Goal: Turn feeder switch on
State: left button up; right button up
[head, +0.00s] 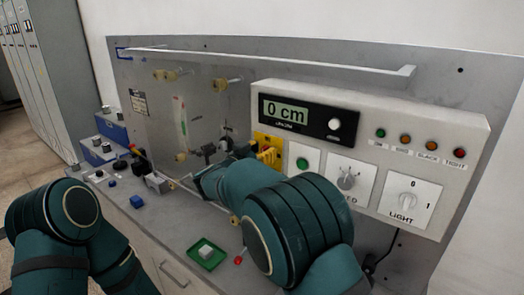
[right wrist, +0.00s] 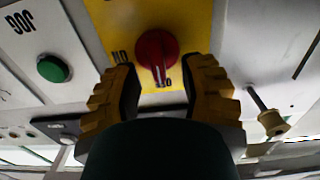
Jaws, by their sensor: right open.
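The feeder switch is a red rotary knob (right wrist: 157,52) on a yellow plate (right wrist: 178,18) in the right wrist view. Lettering beside the knob is only partly readable there. My right gripper (right wrist: 163,88) is open, with its yellow ribbed fingers on either side of the knob's lower end. I cannot tell whether they touch it. In the head view the yellow plate (head: 262,138) sits at the left end of the control box, and my right gripper (head: 268,157) is in front of it. The knob is mostly hidden there. Only my left arm shows; its gripper is out of view.
The control box (head: 385,108) carries a "0 cm" display (head: 286,112), a green button (head: 303,163), a speed dial (head: 348,178) and a light switch (head: 407,199). A clear panel (head: 185,110) stands left. A green tray (head: 206,254) and small blocks lie on the bench.

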jog(key=shift+c, duration=0.4)
grip_shut()
pick_arm(q)
jog(key=shift+f, duration=0.15)
notch_tip(320, 180, down, 16)
jog(key=s+b, duration=0.1)
jog(key=b, duration=1.4)
jog(key=shift+s+d+g, duration=0.3)
jog(key=shift+s+d, duration=0.05)
jog(key=shift+s, duration=0.05)
pick_arm(e)
jog(key=shift+s+d+f+m, duration=0.15)
jog(key=shift+d+f+m, duration=0.1)
jog(key=shift+m, duration=2.75)
jog(key=shift+s+d+f+m, duration=0.15)
jog(key=shift+d+f+m, duration=0.15)
jog(key=shift+m, duration=2.7)
jog(key=shift+s+d+f+m, duration=0.15)
jog(key=shift+d+f+m, duration=0.1)
jog(key=shift+m, duration=2.75)
jog(key=shift+a, duration=0.1)
